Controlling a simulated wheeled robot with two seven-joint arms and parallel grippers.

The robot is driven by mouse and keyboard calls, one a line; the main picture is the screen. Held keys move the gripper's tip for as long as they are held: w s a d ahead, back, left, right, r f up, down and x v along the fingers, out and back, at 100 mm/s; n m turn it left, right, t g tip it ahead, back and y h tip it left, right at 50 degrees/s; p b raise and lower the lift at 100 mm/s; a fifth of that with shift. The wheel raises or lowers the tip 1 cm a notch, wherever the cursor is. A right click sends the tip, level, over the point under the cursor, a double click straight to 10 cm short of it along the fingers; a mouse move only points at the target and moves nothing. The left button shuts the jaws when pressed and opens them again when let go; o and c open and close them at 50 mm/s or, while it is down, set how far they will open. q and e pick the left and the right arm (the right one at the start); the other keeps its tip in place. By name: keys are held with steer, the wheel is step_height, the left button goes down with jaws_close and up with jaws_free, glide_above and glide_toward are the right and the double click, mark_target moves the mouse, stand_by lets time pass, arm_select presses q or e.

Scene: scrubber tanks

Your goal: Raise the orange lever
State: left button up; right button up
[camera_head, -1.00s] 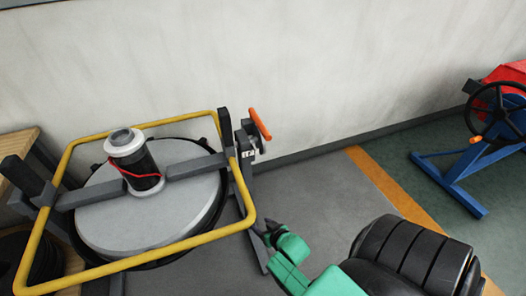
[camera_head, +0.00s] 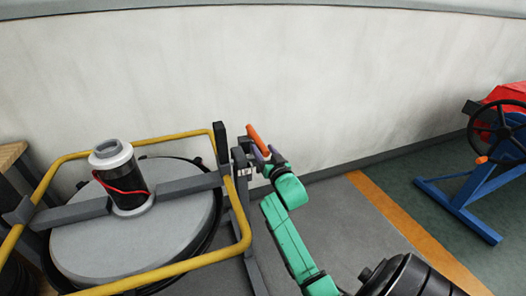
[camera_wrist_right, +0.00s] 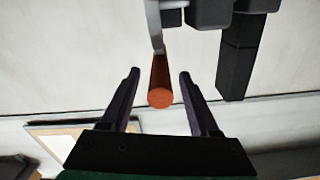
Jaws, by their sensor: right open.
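The orange lever (camera_head: 257,139) is a short bar on the grey bracket at the right side of the tank frame. It tilts up toward the upper left in the head view. In the right wrist view the lever (camera_wrist_right: 160,88) is seen almost end-on, between the two fingers. My right gripper (camera_head: 268,158) is at the lever's lower end in the head view. It is open, with its dark fingers (camera_wrist_right: 158,88) apart on either side of the lever and a gap showing on both sides. My left gripper is out of view.
A round grey tank lid (camera_head: 95,245) with a black and white canister (camera_head: 122,180) sits inside a yellow rail (camera_head: 200,259). A dark post (camera_head: 221,148) stands beside the lever. A blue stand (camera_head: 462,195) with a black handwheel is at the right. The wall (camera_head: 330,80) is close behind.

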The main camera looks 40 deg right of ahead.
steer(key=shift+w+d, duration=0.15)
steer(key=shift+w, duration=0.25)
jaws_close()
stand_by(0.5)
stand_by(0.4)
